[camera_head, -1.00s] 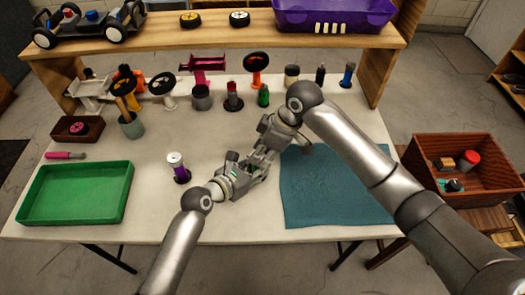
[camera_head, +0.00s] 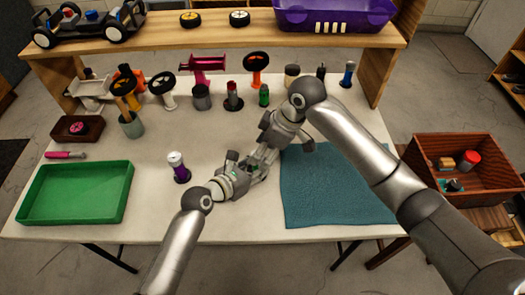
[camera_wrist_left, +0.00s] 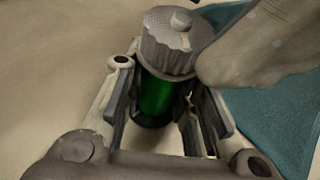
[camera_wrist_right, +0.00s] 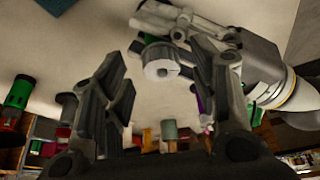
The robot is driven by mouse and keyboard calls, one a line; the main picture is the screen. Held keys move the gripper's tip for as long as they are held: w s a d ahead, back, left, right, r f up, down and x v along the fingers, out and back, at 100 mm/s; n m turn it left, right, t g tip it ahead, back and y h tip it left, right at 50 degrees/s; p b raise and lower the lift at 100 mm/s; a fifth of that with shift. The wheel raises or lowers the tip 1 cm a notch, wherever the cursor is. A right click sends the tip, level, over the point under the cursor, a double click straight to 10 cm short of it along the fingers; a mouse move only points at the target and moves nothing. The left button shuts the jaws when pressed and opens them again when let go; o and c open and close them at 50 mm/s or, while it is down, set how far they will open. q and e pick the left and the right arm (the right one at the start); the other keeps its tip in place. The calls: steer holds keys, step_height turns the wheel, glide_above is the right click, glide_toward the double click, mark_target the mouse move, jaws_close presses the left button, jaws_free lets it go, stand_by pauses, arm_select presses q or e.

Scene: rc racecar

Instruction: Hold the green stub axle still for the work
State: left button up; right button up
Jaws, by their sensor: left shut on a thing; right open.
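The green stub axle (camera_wrist_left: 156,98) stands between the fingers of my left gripper (camera_head: 243,176), which is shut on it. A grey knurled cap (camera_wrist_left: 172,42) sits on its top end. In the head view the axle is mostly hidden by the grippers. My right gripper (camera_head: 266,156) is close beside it, on the upper right. In the right wrist view my right gripper (camera_wrist_right: 165,85) is open, and the pale round cap end (camera_wrist_right: 160,70) shows between its fingers. I cannot tell whether a right finger touches the cap.
A teal mat (camera_head: 335,185) lies to the right, a green tray (camera_head: 75,194) to the left. A purple-banded cylinder (camera_head: 179,168) stands just left of my left gripper. Several small parts, including a green bottle (camera_head: 264,96), line the back. The table front is clear.

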steer(key=v, duration=1.1)
steer(key=shift+f, duration=0.15)
steer(key=x, duration=1.2)
steer(key=c, duration=1)
steer(key=shift+s+m+t, duration=0.1)
steer(key=shift+m+t, duration=0.2)
steer(key=shift+m, duration=0.5)
steer(key=o, duration=1)
